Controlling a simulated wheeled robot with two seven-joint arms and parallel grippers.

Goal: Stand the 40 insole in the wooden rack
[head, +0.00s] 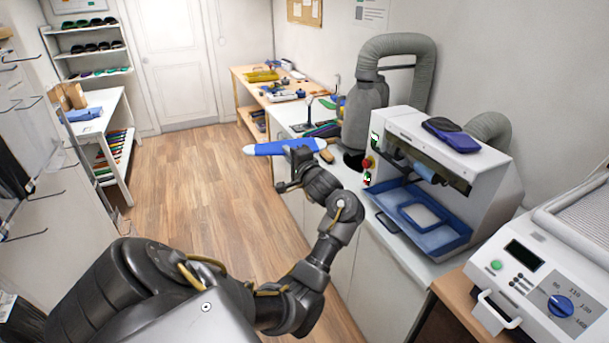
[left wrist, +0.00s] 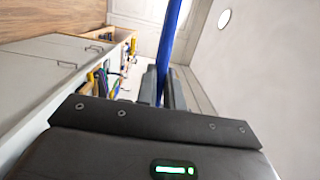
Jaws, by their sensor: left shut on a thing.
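My left gripper (head: 297,165) is shut on a blue insole (head: 272,149) with pale ends, held in the air in front of the long counter. In the left wrist view, the insole (left wrist: 172,35) shows as a narrow blue strip, seen edge-on, rising between the two fingers (left wrist: 164,85). No size number is readable on it. Several coloured flat pieces (head: 322,130) stand or lie on the counter just beyond the insole; I cannot tell whether a wooden rack holds them. My right gripper is not in view.
A white machine (head: 440,165) with a blue tray (head: 420,215) and a grey hose stands on the counter at right. A control box (head: 545,285) is nearer. A wooden workbench (head: 262,90) with tools is farther back. A white side table (head: 98,120) stands left. The floor between is clear.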

